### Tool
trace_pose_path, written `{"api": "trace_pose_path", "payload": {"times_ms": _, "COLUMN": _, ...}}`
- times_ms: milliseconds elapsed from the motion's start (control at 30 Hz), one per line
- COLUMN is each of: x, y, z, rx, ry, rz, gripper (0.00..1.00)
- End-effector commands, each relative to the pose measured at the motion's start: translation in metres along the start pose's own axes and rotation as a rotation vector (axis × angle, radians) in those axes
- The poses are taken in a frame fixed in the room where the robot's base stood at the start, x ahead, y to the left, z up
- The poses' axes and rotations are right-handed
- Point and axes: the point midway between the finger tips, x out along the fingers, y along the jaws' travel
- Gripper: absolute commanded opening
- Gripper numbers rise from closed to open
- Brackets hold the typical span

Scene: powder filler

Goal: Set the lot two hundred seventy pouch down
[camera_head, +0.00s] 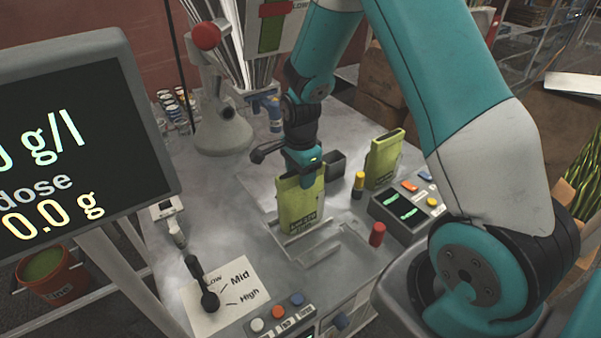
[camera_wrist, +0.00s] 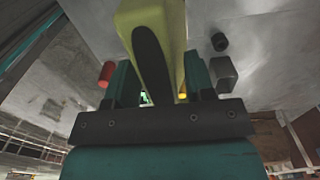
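A yellow-green pouch (camera_head: 301,207) with dark label print hangs upright below my gripper (camera_head: 304,168), which is shut on its top edge. The print looks like it ends in 270, but is too small to read surely. In the wrist view the pouch (camera_wrist: 178,22) sits between both fingers of my gripper (camera_wrist: 158,88). The pouch's lower end is over or at a shallow metal tray (camera_head: 345,250); I cannot tell whether it touches. A second yellow-green pouch (camera_head: 384,158) stands upright at the right, apart from my gripper.
A control box (camera_head: 408,212) with coloured buttons and a red cylinder (camera_head: 377,234) stand right of the tray. A yellow-topped dark cylinder (camera_head: 358,184) and a dark box (camera_head: 335,162) stand behind. A Low/Mid/High lever plate (camera_head: 232,290) is front left. A monitor (camera_head: 80,130) fills the left.

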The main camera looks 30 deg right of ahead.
Motion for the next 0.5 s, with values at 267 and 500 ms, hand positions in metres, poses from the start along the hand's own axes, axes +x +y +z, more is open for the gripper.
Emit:
{"api": "trace_pose_path", "payload": {"times_ms": 267, "x": -0.001, "y": 0.000, "z": 0.000, "rx": 0.000, "ry": 0.000, "rz": 0.000, "gripper": 0.55}}
{"api": "trace_pose_path", "payload": {"times_ms": 500, "x": -0.026, "y": -0.001, "z": 0.000, "rx": 0.000, "ry": 0.000, "rz": -0.004, "gripper": 0.55}}
